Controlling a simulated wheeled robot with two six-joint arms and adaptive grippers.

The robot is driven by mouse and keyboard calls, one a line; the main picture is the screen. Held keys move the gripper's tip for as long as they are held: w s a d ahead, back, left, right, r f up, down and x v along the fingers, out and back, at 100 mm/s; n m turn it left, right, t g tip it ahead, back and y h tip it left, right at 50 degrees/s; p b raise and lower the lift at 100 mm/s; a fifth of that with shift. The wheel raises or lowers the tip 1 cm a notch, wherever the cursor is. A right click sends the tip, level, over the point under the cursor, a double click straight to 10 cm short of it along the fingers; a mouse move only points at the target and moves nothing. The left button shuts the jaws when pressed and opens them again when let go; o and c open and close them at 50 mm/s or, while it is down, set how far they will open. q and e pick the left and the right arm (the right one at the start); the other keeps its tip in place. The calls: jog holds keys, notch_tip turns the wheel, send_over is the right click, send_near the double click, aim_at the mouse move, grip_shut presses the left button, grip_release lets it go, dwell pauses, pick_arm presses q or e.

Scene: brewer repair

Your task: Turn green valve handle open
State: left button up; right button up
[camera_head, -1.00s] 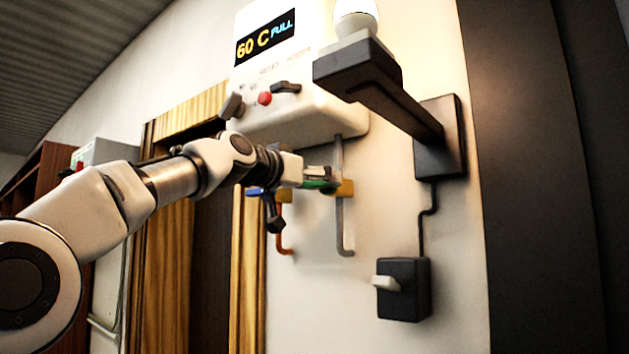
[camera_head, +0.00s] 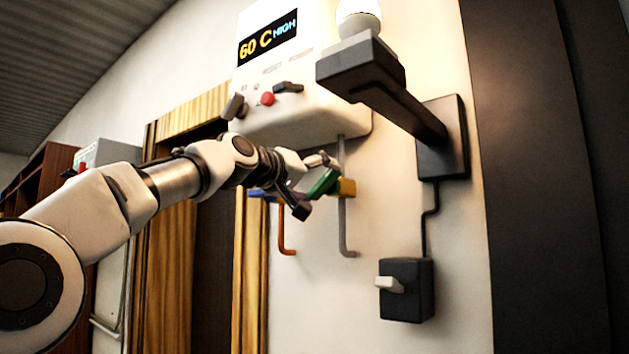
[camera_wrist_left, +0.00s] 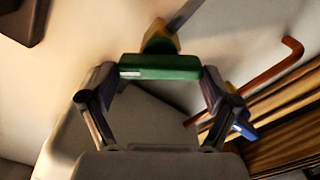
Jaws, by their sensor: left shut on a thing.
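The green valve handle (camera_head: 324,184) sits on a yellow valve body (camera_head: 346,187) on a grey pipe (camera_head: 343,225) below the white brewer (camera_head: 300,120). The handle is tilted in the head view. My left gripper (camera_head: 318,182) is shut on it. In the left wrist view the green handle (camera_wrist_left: 160,67) lies between the two fingertips of the left gripper (camera_wrist_left: 160,75), in front of the yellow valve body (camera_wrist_left: 160,38). The brewer's display (camera_head: 267,39) reads "60 C HIGH". My right gripper is not in view.
A blue handle (camera_head: 260,193) and an orange pipe (camera_head: 284,235) are left of the green valve. A dark bracket (camera_head: 385,95) with a white bulb-like object (camera_head: 358,17) juts out at the right. A black switch box (camera_head: 405,290) is lower right.

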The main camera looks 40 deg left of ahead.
pick_arm(q)
jog(key=n, duration=0.5)
jog(key=shift+f+n, duration=0.15)
jog(key=shift+n, duration=0.15)
jog(key=n, duration=0.4)
jog(key=shift+a+n, duration=0.1)
jog(key=shift+n, duration=0.3)
jog(key=o, duration=0.9)
jog(key=shift+w+d, duration=0.25)
jog(key=shift+w, duration=0.2)
jog(key=shift+s+a, duration=0.2)
jog(key=shift+s, duration=0.05)
